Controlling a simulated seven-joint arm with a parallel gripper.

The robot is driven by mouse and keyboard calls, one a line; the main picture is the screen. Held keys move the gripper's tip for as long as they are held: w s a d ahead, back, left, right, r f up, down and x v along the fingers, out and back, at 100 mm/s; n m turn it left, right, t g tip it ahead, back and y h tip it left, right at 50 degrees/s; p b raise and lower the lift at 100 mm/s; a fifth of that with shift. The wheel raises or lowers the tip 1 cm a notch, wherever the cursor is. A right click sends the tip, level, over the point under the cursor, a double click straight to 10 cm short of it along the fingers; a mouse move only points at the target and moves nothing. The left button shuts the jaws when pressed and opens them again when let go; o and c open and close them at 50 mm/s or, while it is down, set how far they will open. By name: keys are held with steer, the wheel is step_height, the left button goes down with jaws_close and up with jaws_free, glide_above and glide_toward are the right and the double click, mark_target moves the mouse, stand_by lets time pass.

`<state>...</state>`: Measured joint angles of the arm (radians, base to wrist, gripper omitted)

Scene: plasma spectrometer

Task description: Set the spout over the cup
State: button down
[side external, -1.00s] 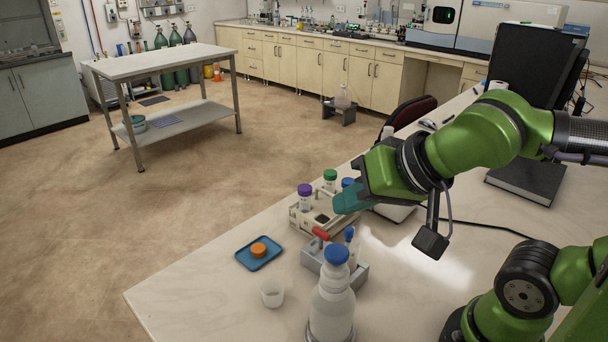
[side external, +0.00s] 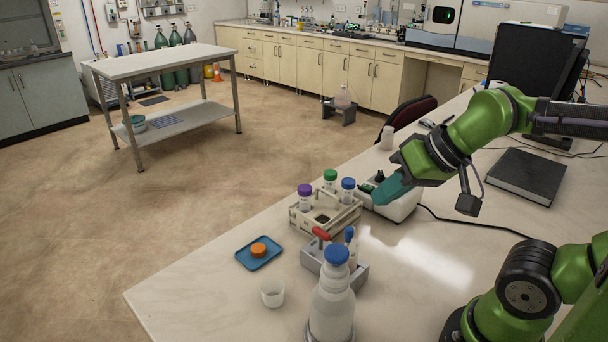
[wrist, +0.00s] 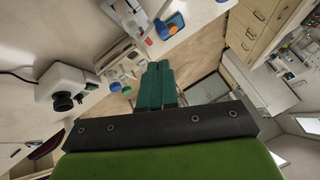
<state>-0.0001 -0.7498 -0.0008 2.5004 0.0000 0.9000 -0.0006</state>
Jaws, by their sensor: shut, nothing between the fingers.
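A clear-white bottle with a blue cap (side external: 333,305) stands upright at the front of the table in the side view. I cannot make out a spout on it. A small translucent white cup (side external: 272,293) stands just left of the bottle, apart from it. My gripper (side external: 382,197), with teal fingers, is shut and empty. It is in the air by the white device, behind and right of the bottle and cup, well away from both. In the wrist view the shut fingers (wrist: 159,66) point away over the table edge and floor; I cannot make out the bottle or cup there.
A tube rack (side external: 325,218) with purple-, green- and blue-capped tubes stands mid-table. A grey holder (side external: 355,277) with red- and blue-topped items is behind the bottle. A blue tray (side external: 250,264) holds an orange cap (side external: 258,249). The white device (side external: 402,210) trails a black cable.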

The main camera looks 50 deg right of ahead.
stand_by(0.4)
steer(key=c, duration=1.6)
jaws_free()
steer(key=shift+f, duration=0.1)
steer(key=shift+o, duration=1)
steer(key=shift+w+a+f, duration=0.15)
steer(key=shift+w+a, duration=0.05)
steer(key=shift+a, duration=0.05)
steer(key=o, duration=0.3)
steer(key=w+a+r+n+g, duration=0.2)
steer(key=w+r+g, duration=0.1)
steer(key=w+r+n+g+h, duration=0.1)
steer(key=w+r, duration=0.1)
steer(key=shift+w+a+g, duration=0.1)
steer(key=shift+a+g, duration=0.2)
steer(key=shift+a, duration=0.1)
step_height(320, 180, up, 4)
steer(key=g+h, duration=0.1)
steer(key=g, duration=0.2)
glide_above(349, 229)
step_height(349, 229, down, 16)
steer(key=shift+r, duration=0.1)
